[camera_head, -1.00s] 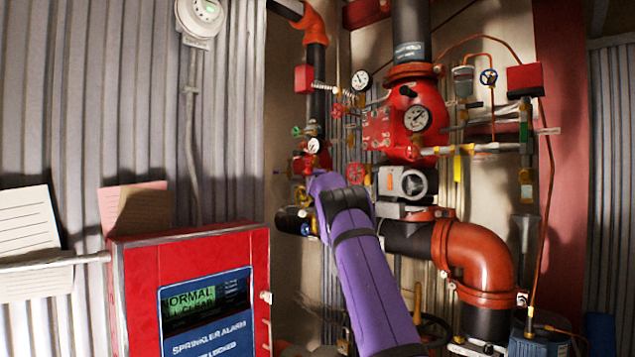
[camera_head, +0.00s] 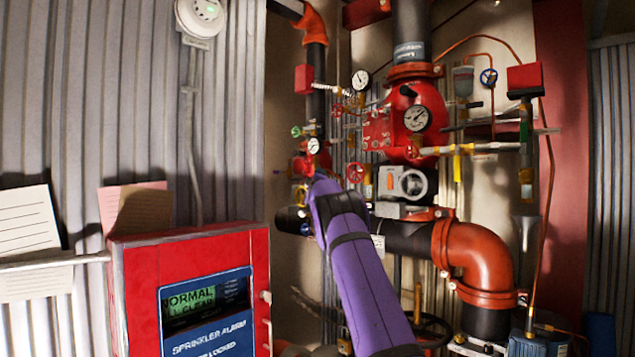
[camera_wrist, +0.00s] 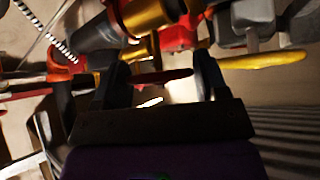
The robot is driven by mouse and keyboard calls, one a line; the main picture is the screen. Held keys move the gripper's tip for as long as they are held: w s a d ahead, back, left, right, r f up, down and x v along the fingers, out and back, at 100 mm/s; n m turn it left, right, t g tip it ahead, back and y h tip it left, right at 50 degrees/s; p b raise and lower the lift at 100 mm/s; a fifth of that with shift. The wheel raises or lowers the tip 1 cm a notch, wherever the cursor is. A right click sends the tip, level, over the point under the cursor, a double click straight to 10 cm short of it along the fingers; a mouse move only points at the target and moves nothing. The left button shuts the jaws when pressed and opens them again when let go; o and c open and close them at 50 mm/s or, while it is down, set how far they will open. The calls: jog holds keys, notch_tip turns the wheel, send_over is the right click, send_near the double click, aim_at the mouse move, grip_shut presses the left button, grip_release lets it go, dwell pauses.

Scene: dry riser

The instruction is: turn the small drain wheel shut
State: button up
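Several small handwheels show in the head view, and I cannot tell for sure which is the drain wheel. A red wheel (camera_head: 356,173) is just right of my purple arm's far end, and a smaller red one (camera_head: 338,110) is higher up. My gripper (camera_wrist: 161,68) is hidden behind my arm in the head view. In the wrist view its two black fingers stand apart. A thin red piece (camera_wrist: 160,76), perhaps a wheel rim seen edge-on, lies between or just beyond them; I cannot tell whether they touch it.
A red alarm panel (camera_head: 190,280) stands at the left front.

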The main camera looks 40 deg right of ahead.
jog(key=o, duration=0.3)
jog(key=shift+o, duration=0.2)
jog(key=v, duration=1)
jog(key=shift+s+a, duration=0.25)
jog(key=shift+s, duration=0.05)
jog(key=shift+f, duration=0.1)
